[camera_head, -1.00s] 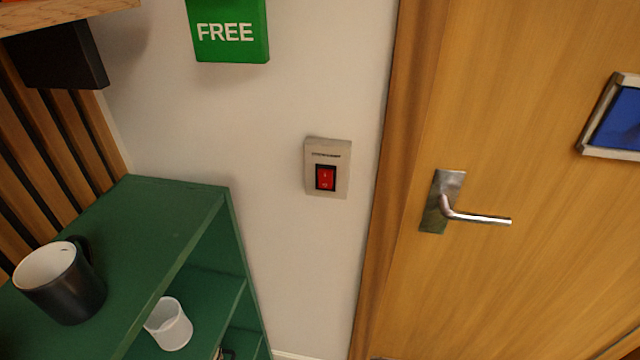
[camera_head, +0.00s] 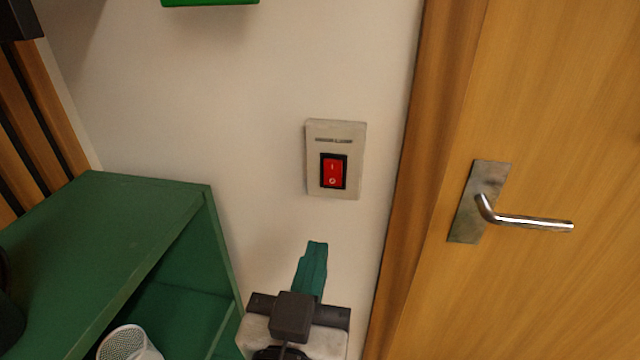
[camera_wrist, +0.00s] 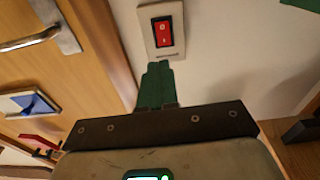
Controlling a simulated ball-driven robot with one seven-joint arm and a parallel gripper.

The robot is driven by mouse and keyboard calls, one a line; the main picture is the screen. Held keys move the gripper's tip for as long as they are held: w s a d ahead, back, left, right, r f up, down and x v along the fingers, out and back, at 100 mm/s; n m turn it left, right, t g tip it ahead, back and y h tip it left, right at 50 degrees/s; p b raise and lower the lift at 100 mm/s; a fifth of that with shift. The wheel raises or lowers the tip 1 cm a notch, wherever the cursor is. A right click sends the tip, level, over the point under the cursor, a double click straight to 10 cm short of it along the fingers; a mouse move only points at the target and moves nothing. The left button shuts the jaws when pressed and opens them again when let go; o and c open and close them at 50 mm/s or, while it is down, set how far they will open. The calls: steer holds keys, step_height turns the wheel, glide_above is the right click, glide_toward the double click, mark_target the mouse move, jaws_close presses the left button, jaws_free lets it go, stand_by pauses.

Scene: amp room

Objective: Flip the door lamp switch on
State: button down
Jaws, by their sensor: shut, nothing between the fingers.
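The door lamp switch (camera_head: 333,172) is a red rocker in a black frame on a beige wall plate (camera_head: 337,129), left of the door frame. It bears a line mark above and a circle mark below. In the wrist view the switch (camera_wrist: 162,32) shows upside down, just beyond my fingertips. My gripper (camera_head: 314,248) has teal fingers pressed together, with nothing between them. In the head view the tips are below the wall plate and apart from it in the picture. The wrist view also shows my gripper (camera_wrist: 156,68), its tips near the plate's edge. I cannot tell the exact gap to the wall.
A wooden door (camera_head: 560,120) with a metal lever handle (camera_head: 530,222) is on the right. A green shelf (camera_head: 110,225) stands at the left, with a white mesh cup (camera_head: 126,345) inside. A green sign (camera_head: 210,2) hangs above. The wall around the switch is bare.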

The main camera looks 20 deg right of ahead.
mark_target(332, 166)
steer(key=shift+a+r, duration=0.45)
steer(key=shift+r, duration=0.15)
steer(key=p+x, duration=0.1)
steer(key=x, duration=0.3)
steer(key=p+x, duration=0.1)
steer(key=x, duration=0.4)
steer(key=p+x, duration=0.1)
steer(key=x, duration=0.4)
steer(key=shift+r, duration=0.35)
steer(key=shift+r, duration=0.1)
steer(key=shift+d+r+p, duration=0.1)
steer(key=shift+r+p, duration=0.15)
steer(key=shift+p, duration=0.4)
steer(key=shift+f, duration=0.25)
